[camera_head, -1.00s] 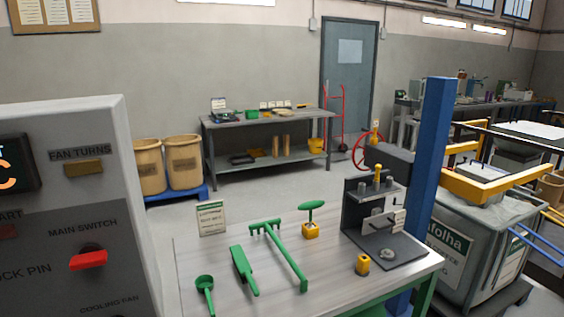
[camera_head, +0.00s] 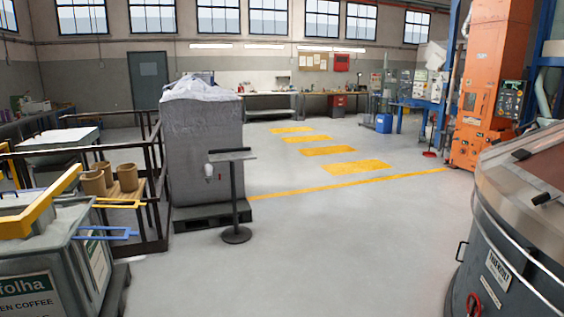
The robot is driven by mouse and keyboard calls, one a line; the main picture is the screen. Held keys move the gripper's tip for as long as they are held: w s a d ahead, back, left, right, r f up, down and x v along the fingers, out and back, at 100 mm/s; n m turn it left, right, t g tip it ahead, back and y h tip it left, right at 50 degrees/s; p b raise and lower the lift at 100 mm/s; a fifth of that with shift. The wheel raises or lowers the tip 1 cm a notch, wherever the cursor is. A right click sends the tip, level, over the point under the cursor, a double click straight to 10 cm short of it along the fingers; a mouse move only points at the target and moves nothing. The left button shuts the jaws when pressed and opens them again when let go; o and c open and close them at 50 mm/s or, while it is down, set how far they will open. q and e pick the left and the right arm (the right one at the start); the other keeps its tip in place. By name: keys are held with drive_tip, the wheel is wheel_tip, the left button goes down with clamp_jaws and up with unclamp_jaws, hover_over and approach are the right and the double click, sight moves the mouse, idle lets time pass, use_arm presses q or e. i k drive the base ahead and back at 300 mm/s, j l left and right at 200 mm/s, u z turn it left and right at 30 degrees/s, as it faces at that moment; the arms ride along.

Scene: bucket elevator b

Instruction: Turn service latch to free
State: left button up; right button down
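An orange upright machine (camera_head: 483,90) stands at the back right, with a dark control panel (camera_head: 510,101) on its right side. It may be the bucket elevator, but I cannot tell for sure. No service latch can be made out at this distance. Neither of my grippers is in view.
A large round grey machine (camera_head: 520,225) with a red handwheel (camera_head: 474,303) fills the right foreground. A wrapped grey block (camera_head: 202,140) on a dark pallet (camera_head: 205,216) and a stand (camera_head: 236,236) are left of centre. A grey bin (camera_head: 50,262) is front left. The middle floor is clear.

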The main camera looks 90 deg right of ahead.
sight(544, 199)
drive_tip(key=z, duration=4.35)
drive_tip(key=i+j+z, duration=0.1)
drive_tip(key=i, duration=0.25)
drive_tip(key=i+j+z, duration=0.1)
drive_tip(key=i, duration=0.3)
